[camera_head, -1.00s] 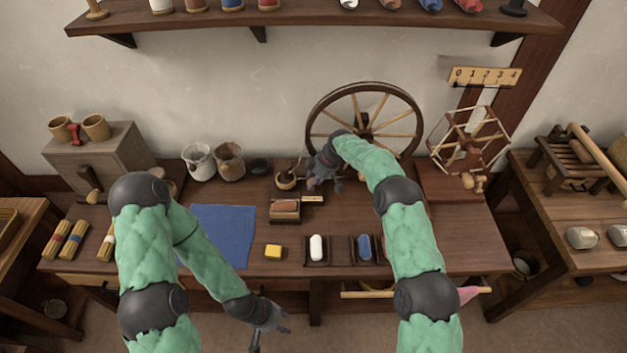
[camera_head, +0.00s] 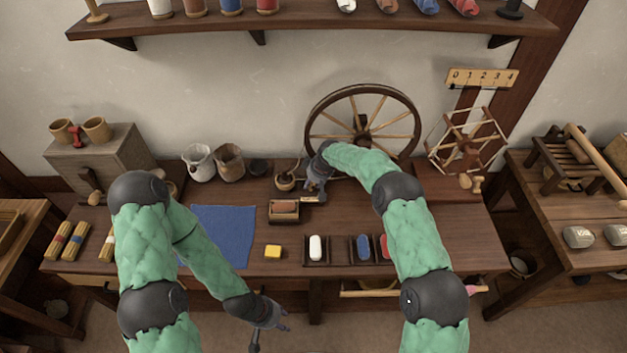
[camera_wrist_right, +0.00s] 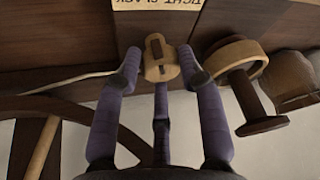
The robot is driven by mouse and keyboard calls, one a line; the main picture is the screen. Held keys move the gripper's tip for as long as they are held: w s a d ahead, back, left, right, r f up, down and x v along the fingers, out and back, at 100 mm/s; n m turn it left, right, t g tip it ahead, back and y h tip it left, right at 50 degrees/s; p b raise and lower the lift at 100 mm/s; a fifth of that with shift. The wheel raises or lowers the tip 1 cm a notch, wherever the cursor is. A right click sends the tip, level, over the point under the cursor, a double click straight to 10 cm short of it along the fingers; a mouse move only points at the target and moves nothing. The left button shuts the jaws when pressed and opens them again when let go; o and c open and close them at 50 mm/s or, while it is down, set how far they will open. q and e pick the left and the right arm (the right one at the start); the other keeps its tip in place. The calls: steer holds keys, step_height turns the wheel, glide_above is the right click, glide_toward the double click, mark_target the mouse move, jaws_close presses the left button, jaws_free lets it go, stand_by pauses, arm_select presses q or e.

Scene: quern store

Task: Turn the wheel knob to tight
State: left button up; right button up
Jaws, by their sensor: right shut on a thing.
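The wheel knob (camera_wrist_right: 161,68) is a small pale wooden knob with a dark mark on its face, in the right wrist view. My right gripper (camera_wrist_right: 162,58) is shut on it, with fingers on both sides. A pale label (camera_wrist_right: 158,4) with upside-down lettering, partly cut off, lies just beyond the knob. In the head view my right gripper (camera_head: 314,186) hides the knob, in front of the spinning wheel (camera_head: 363,90). The label shows there just below the gripper. My left gripper (camera_head: 270,328) is open and empty in front of the table's front edge.
A small mortar-like bowl (camera_head: 286,183) stands close left of my right gripper, and a wooden box (camera_head: 284,211) below it. A spoked reel (camera_head: 465,150) stands right of the wheel.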

steer(key=shift+a+r+m+t+h, duration=0.1)
steer(key=shift+a+m+t+h, duration=0.25)
steer(key=shift+m, duration=0.55)
steer(key=shift+m+h+b, duration=0.25)
steer(key=shift+m+b, duration=0.45)
steer(key=shift+m, duration=0.2)
steer(key=m+b, duration=0.2)
steer(key=m+h+b, duration=0.1)
steer(key=m+b, duration=0.1)
steer(key=shift+a+m+t+h, duration=0.2)
steer(key=shift+m+t+h, duration=0.05)
steer(key=shift+m+h, duration=0.05)
steer(key=m+h+b, duration=0.1)
steer(key=m+b, duration=0.1)
steer(key=m, duration=0.1)
steer(key=shift+w+r, duration=0.1)
steer(key=shift+r, duration=0.05)
steer(key=shift+r+m+h+b, duration=0.1)
steer(key=shift+m+h+b, duration=0.2)
steer(key=shift+m, duration=0.2)
steer(key=shift+w+r, duration=0.1)
steer(key=shift+r, duration=0.05)
steer(key=o, duration=1.1)
steer(key=shift+c, duration=0.2)
steer(key=shift+o, duration=0.2)
steer(key=shift+w, duration=0.1)
steer(key=shift+f, duration=0.25)
